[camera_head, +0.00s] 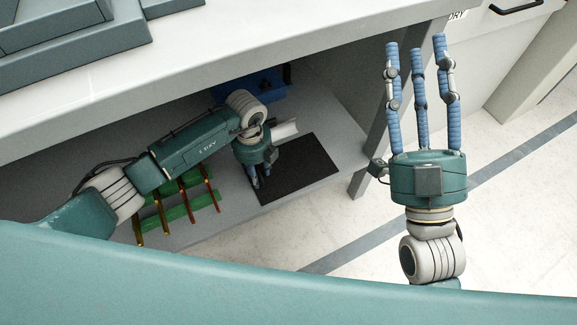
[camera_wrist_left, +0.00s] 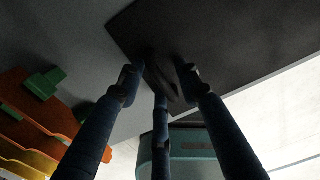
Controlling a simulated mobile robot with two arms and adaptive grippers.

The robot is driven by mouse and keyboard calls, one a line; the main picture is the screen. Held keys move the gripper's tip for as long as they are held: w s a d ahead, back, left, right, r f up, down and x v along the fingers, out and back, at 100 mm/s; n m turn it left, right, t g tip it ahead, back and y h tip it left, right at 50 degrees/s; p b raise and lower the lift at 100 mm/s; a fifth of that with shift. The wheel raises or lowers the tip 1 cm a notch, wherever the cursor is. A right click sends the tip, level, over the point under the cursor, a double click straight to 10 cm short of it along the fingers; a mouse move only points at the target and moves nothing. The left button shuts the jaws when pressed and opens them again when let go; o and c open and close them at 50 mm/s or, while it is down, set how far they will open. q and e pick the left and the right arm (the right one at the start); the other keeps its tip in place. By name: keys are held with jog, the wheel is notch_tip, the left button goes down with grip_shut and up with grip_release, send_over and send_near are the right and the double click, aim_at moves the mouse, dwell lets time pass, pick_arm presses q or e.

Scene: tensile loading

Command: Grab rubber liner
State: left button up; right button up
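A black rectangular sheet, which looks like the rubber liner (camera_head: 300,170), lies on the grey lower shelf in the head view. It also fills the upper part of the left wrist view (camera_wrist_left: 235,35). My left gripper (camera_head: 262,182) points down at the sheet's left part. In the left wrist view its fingers (camera_wrist_left: 162,70) converge at the sheet, with a dark shape between them. I cannot tell whether this is a pinched fold or shadow. My right gripper (camera_head: 418,45) is open and empty, fingers up, outside the bench at the right.
A green rack (camera_head: 178,212) with several orange-brown strips lies left of the sheet. A blue object (camera_head: 265,82) and a pale piece (camera_head: 287,129) stand behind it. The bench top (camera_head: 230,48) overhangs the shelf; a grey leg (camera_head: 375,140) stands at the right.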

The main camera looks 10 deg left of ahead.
pick_arm(q)
jog(key=shift+c, duration=0.6)
grip_shut()
jog(key=shift+r, duration=0.15)
